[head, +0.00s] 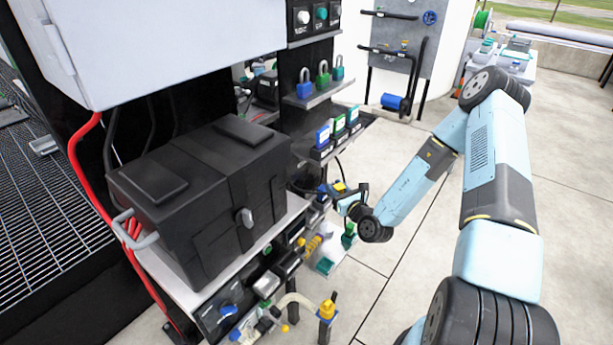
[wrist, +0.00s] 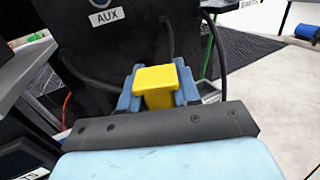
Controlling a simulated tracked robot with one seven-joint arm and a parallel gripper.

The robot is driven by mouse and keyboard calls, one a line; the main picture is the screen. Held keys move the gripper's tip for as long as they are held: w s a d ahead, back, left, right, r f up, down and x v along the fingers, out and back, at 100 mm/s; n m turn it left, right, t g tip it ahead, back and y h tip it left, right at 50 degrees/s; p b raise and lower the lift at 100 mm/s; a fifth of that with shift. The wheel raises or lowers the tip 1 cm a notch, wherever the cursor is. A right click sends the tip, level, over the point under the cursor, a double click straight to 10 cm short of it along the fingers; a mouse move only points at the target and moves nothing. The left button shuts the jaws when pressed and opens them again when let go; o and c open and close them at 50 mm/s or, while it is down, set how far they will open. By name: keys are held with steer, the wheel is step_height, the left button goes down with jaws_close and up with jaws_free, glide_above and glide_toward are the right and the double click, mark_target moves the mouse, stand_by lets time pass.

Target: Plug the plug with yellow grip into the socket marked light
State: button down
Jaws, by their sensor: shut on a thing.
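My gripper (head: 343,191) is in front of the lower part of the dark rack in the head view. In the wrist view its blue fingers (wrist: 158,88) are shut on the yellow grip of the plug (wrist: 156,78). The plug's front end is hidden behind the grip. A dark panel with a white AUX label (wrist: 105,17) stands beyond the plug. I cannot make out a socket marked light in either view.
A black case (head: 200,200) sits on a light shelf left of my gripper. Padlocks (head: 322,75) stand on a rack shelf above. Dark cables (wrist: 218,60) hang near the plug in the wrist view. Open concrete floor (head: 400,280) lies to the right.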

steer(key=a+r+n+g+y, duration=0.1)
steer(key=a+y, duration=0.1)
steer(key=a, duration=0.1)
steer(key=a+r+n+g+y, duration=0.2)
steer(key=a, duration=0.2)
steer(key=a+r+n+g+y, duration=0.1)
steer(key=a+r, duration=0.1)
steer(key=a, duration=0.1)
steer(key=shift+w+a+n+g+y, duration=0.25)
steer(key=shift+a+n+g+y, duration=0.15)
steer(key=shift+f, duration=6)
steer(key=c, duration=0.7)
jaws_free()
steer(key=shift+c, duration=0.2)
